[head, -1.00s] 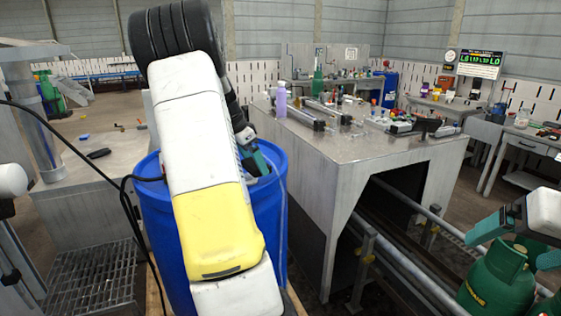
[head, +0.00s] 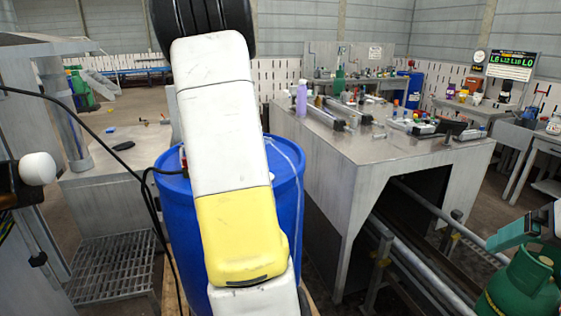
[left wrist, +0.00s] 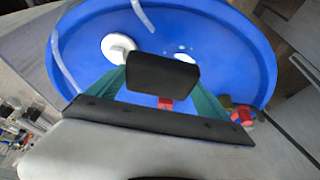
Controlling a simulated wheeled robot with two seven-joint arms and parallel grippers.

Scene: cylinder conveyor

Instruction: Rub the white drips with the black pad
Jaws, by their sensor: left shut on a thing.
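The blue drum (head: 168,225) stands in the middle of the head view, with my left arm in front of it. In the left wrist view the drum's blue top (left wrist: 225,65) fills the middle. My left gripper (left wrist: 162,82) is shut on the black pad (left wrist: 163,74), over the drum top; I cannot tell whether the pad touches it. White drips (left wrist: 66,64) run along the drum's edge, with another streak (left wrist: 142,13) at the top and a white patch (left wrist: 184,58) partly behind the pad. My right gripper (head: 538,228) is open beside a green gas cylinder (head: 522,283).
A round white cap (left wrist: 117,46) sits on the drum top, left of the pad. Red and yellow-green items (left wrist: 242,114) lie near the rim. A black cable (head: 110,150) hangs left of the drum. A grey metal bench (head: 370,150) with tools stands right of it.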

